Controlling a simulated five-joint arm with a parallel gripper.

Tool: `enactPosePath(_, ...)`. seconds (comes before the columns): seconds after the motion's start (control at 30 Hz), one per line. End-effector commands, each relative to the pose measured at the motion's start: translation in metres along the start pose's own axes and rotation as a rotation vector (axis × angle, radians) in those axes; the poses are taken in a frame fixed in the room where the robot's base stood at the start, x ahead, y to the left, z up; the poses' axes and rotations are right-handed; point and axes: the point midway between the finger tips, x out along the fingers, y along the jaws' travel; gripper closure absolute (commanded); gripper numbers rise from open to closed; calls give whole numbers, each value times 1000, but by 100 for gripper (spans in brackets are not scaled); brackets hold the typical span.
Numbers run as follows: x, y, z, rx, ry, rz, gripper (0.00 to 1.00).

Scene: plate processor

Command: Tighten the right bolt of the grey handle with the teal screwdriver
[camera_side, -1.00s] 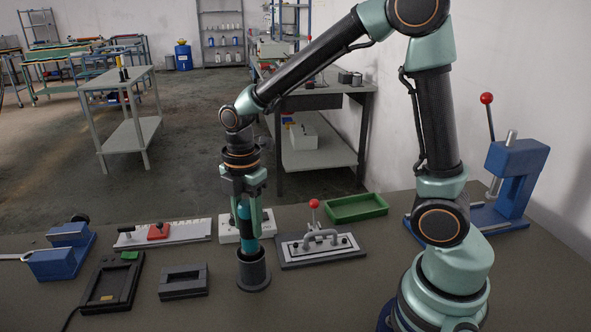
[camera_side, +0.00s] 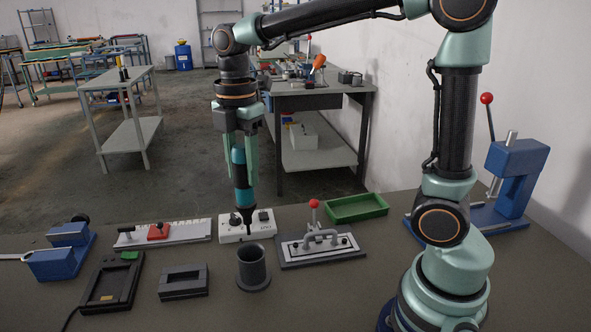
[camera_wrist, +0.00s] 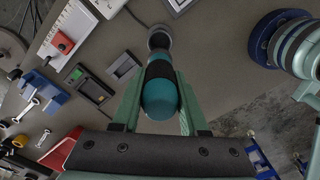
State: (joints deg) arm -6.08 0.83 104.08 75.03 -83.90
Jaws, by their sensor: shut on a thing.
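My gripper (camera_side: 239,155) is shut on the teal screwdriver (camera_side: 242,178) and holds it upright, tip down, above and a little behind the dark cup (camera_side: 253,268). In the wrist view, the teal screwdriver (camera_wrist: 160,97) sits between the fingers of my gripper (camera_wrist: 160,85), and its far end covers part of the round cup beyond. The grey handle (camera_side: 321,238) is on a plate (camera_side: 290,262) to the right of the cup, apart from the screwdriver. Its bolts are too small to make out clearly.
A white box with black knobs (camera_side: 262,226) stands behind the cup. A toggle lever with a red ball (camera_side: 314,204) rises behind the handle. A green tray (camera_side: 357,207) lies behind right, a blue press (camera_side: 517,180) far right. A black frame block (camera_side: 184,281) sits left.

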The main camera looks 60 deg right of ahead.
Motion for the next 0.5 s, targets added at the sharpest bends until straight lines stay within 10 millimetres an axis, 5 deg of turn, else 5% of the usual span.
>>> enactPosePath(0.23,-58,1,0,0,0,4,100)
enactPosePath(0.5,-76,0,7,3,0,0,100)
